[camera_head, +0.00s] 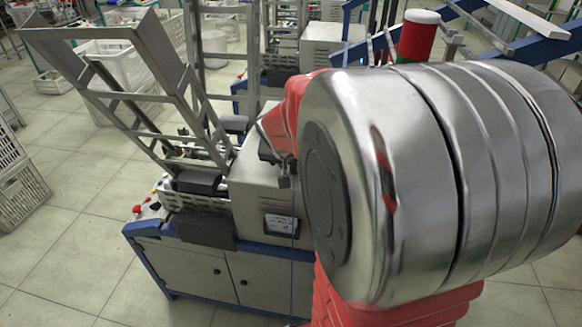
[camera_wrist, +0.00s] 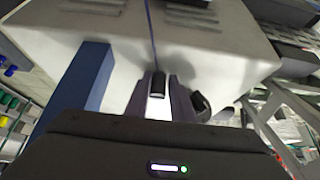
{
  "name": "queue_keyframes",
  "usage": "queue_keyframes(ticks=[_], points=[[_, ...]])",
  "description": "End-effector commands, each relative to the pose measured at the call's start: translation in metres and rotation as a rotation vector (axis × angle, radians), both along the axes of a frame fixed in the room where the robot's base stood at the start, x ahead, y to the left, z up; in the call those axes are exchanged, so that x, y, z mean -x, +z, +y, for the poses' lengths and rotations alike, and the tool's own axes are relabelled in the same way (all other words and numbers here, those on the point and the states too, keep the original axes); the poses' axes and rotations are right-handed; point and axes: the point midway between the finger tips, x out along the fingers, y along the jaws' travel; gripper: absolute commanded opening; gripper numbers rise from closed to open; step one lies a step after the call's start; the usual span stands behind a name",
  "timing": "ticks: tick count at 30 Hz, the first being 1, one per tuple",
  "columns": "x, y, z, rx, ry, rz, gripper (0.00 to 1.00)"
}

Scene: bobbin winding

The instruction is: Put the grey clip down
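In the wrist view my gripper (camera_wrist: 158,92) has its two dark fingers close together at the centre. A small dark grey clip (camera_wrist: 158,84) sits between the fingertips, and the fingers appear shut on it. A thin blue thread (camera_wrist: 151,28) runs from the top of the picture to the clip. Behind them is the pale face of a machine housing (camera_wrist: 215,60), with slots; I cannot tell whether the clip touches it. In the head view my metal arm link hides most of the gripper. The housing (camera_head: 258,190) shows left of my arm, on a cabinet (camera_head: 205,272).
A metal frame (camera_head: 150,45) rises from the machine at the left. A red bobbin (camera_head: 418,36) stands behind my arm. White crates (camera_head: 115,65) stand at the back, and a grey crate (camera_head: 20,190) at the far left. The tiled floor at front left is clear.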

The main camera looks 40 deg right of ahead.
Motion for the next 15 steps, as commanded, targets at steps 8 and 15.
queue_keyframes(ticks=[8,15], points=[[0.011,0.005,0.002,-0.010,-0.007,0.029,0.36],[0.018,0.036,0.016,-0.007,-0.003,0.020,0.36]])
